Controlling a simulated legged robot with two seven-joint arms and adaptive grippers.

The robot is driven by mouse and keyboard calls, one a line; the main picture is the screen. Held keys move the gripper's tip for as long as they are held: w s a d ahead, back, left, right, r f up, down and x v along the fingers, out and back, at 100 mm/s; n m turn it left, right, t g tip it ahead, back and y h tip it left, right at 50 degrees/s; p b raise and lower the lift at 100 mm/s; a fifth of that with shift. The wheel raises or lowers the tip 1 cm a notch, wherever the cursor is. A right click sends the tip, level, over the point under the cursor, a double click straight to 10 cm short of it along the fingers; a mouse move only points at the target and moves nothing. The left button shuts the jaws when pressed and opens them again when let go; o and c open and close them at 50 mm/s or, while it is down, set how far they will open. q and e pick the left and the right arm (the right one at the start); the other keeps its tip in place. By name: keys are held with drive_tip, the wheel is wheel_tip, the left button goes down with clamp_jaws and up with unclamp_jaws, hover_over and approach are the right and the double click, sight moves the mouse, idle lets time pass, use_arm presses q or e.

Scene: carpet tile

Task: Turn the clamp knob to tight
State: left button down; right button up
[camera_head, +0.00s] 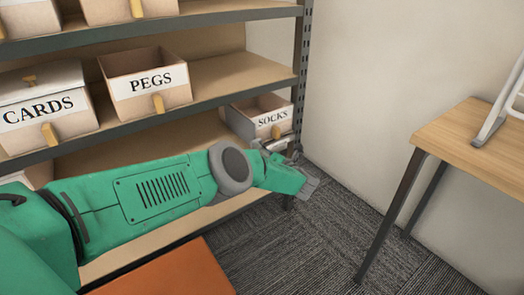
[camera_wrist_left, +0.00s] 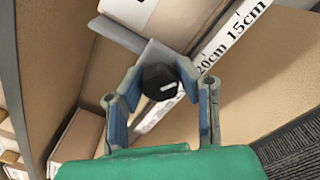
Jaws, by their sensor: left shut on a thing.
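In the left wrist view, the clamp knob (camera_wrist_left: 160,82) is black and faceted, with a short white mark on its face. A grey metal clamp bracket (camera_wrist_left: 125,36) shows behind it. My left gripper (camera_wrist_left: 162,76) has its two blue-grey fingers on either side of the knob and is shut on it. In the head view, my green left arm reaches right across the shelf, its hand near the SOCKS bin (camera_head: 262,118); the knob cannot be made out there. My right gripper is in neither view.
A strip marked 15cm and 20cm (camera_wrist_left: 222,45) runs beside the knob. The shelf unit (camera_head: 225,80) holds a CARDS bin (camera_head: 45,105) and a PEGS bin (camera_head: 147,83). A wooden table (camera_head: 475,140) stands right. Carpet (camera_head: 335,240) is clear between; an orange surface (camera_head: 175,272) lies front left.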

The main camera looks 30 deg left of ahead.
use_arm(q)
drive_tip(key=m, duration=0.5)
drive_tip(key=shift+w+d+m, duration=0.2)
drive_tip(key=shift+w+m, duration=0.05)
drive_tip(key=shift+m, duration=0.05)
drive_tip(key=shift+d+f+m, duration=0.1)
drive_tip(key=shift+f+m, duration=0.1)
drive_tip(key=shift+m, duration=1.7)
drive_tip(key=shift+f, duration=0.1)
drive_tip(key=c, duration=1.2)
unclamp_jaws()
drive_tip(key=v, duration=1.2)
drive_tip(key=shift+f, duration=0.1)
